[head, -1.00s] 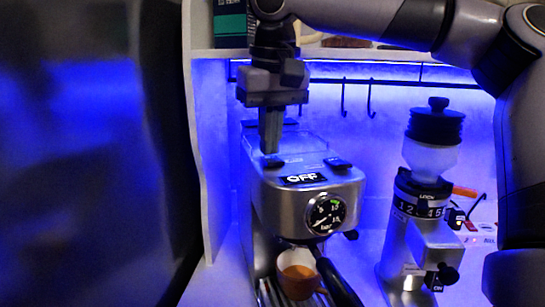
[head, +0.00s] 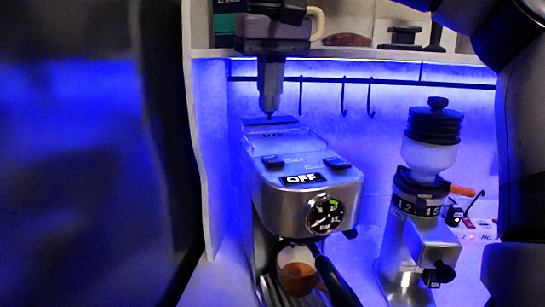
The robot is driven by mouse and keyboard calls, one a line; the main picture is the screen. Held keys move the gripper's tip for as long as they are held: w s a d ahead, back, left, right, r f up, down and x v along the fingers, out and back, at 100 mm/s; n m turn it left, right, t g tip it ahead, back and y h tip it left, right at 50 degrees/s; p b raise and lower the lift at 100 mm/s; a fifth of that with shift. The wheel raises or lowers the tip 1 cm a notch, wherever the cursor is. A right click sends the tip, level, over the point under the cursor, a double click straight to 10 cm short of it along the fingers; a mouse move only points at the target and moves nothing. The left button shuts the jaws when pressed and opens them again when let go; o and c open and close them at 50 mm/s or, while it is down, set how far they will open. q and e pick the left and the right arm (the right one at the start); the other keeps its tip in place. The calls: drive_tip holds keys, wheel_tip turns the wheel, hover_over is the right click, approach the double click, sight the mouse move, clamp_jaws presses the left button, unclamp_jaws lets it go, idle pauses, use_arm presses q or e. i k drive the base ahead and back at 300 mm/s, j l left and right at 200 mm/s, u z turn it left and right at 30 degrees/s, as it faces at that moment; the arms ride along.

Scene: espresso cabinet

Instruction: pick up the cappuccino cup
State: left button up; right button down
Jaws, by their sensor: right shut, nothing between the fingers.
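The cappuccino cup (head: 297,278) is orange-brown outside and pale inside. It stands on the drip tray (head: 268,293) under the front of the espresso machine (head: 285,205), partly hidden by the portafilter handle (head: 336,282). My right gripper (head: 269,112) points down above the back of the machine, well above the cup. Its fingers are shut with nothing between them. My left gripper is not in view.
A grinder (head: 420,215) stands to the right of the machine. A shelf (head: 350,55) with items on it and a rail with hooks (head: 343,95) are behind. A pale side panel (head: 205,160) is left of the machine.

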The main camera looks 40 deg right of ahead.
sight(297, 275)
drive_tip(key=k+j, duration=0.55)
drive_tip(key=j, duration=0.2)
drive_tip(key=k+j, duration=0.6)
drive_tip(key=j, duration=0.1)
